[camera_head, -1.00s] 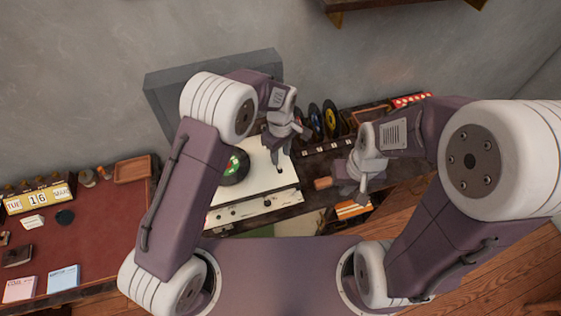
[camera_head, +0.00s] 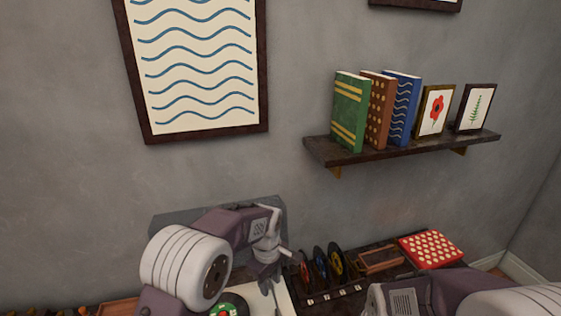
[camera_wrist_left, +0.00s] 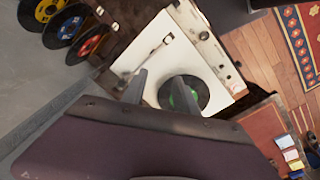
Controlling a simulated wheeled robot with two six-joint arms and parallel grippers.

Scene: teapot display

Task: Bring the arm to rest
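My left arm (camera_head: 185,268) comes in from the left in the head view, bent, with its wrist above the record player. My left gripper (camera_wrist_left: 160,84) shows best in the left wrist view, with two grey fingers apart and nothing between them. Below it is a white turntable (camera_wrist_left: 205,52) with a black, green-labelled record (camera_wrist_left: 190,93) on it.
Several upright records (camera_head: 320,262) stand in a rack right of the left wrist. A small wooden tray (camera_head: 380,261) and a red dotted box (camera_head: 431,249) are farther right. A wall shelf (camera_head: 400,148) holds books and small pictures. A framed wave picture (camera_head: 200,70) hangs above.

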